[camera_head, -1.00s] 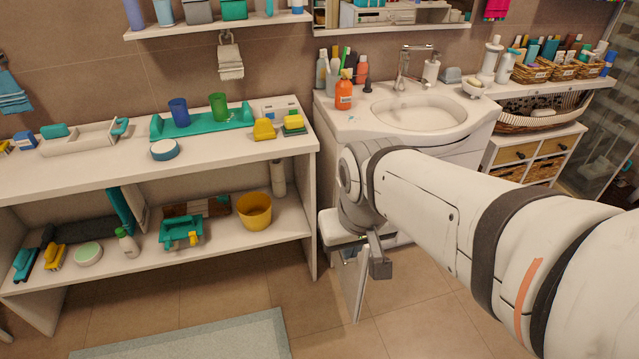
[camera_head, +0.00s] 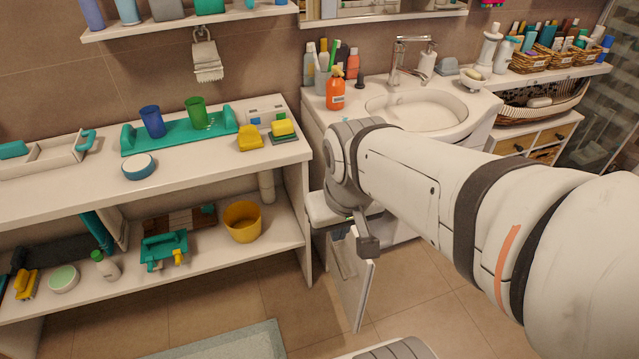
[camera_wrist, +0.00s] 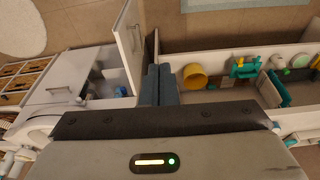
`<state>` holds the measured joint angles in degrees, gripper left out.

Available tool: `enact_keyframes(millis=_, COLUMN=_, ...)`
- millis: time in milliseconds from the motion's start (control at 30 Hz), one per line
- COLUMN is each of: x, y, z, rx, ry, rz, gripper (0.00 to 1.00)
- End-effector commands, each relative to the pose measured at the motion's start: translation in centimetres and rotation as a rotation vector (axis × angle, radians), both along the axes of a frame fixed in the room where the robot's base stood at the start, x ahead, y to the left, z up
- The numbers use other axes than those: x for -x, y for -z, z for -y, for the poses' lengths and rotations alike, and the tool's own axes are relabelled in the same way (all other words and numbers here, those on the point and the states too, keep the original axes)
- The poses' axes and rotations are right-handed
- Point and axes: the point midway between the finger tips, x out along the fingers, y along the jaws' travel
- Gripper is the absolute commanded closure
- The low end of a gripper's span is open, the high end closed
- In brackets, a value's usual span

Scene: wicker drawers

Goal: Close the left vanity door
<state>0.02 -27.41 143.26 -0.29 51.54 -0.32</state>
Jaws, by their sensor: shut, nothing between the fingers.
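The left vanity door (camera_head: 352,292) stands open, swung out from the white vanity (camera_head: 318,135) below the sink. In the wrist view the door (camera_wrist: 128,42) shows its face with a small handle, and the open compartment (camera_wrist: 112,78) beside it holds some bottles. The other vanity door (camera_wrist: 62,85) looks closed. My gripper (camera_head: 368,246) is at the door's upper part in the head view, partly covering it. In the wrist view my gripper (camera_wrist: 158,78) has its fingers together and empty, close beside the door; I cannot tell whether they touch it.
A white shelf unit (camera_head: 225,168) stands left of the vanity, with a yellow bucket (camera_head: 243,221) on its lower shelf. An orange bottle (camera_head: 335,92) stands by the sink (camera_head: 418,105). A mat (camera_head: 235,342) lies on the floor; the tiles beside the door are bare.

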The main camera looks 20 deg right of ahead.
Motion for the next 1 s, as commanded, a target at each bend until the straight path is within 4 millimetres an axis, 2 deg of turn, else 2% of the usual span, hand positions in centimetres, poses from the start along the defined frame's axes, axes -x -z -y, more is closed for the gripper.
enact_keyframes(millis=67, x=-0.2, y=1.3, z=0.0, rx=0.016, ry=-0.027, rz=-0.018, gripper=1.00)
enact_keyframes(millis=167, x=-0.8, y=4.3, z=0.4, rx=0.072, ry=-0.117, rz=-0.069, gripper=1.00)
enact_keyframes(millis=367, x=-3.4, y=14.1, z=1.4, rx=0.270, ry=-0.442, rz=-0.255, gripper=1.00)
enact_keyframes(millis=600, x=-7.5, y=25.9, z=1.9, rx=0.517, ry=-0.896, rz=-0.506, gripper=1.00)
enact_keyframes(millis=700, x=-9.3, y=30.3, z=1.8, rx=0.606, ry=-1.071, rz=-0.601, gripper=1.00)
enact_keyframes(millis=833, x=-11.2, y=34.6, z=1.4, rx=0.697, ry=-1.249, rz=-0.701, gripper=1.00)
enact_keyframes(millis=900, x=-12.0, y=36.1, z=1.3, rx=0.732, ry=-1.317, rz=-0.739, gripper=1.00)
enact_keyframes(millis=1000, x=-12.6, y=37.4, z=1.1, rx=0.762, ry=-1.377, rz=-0.774, gripper=1.00)
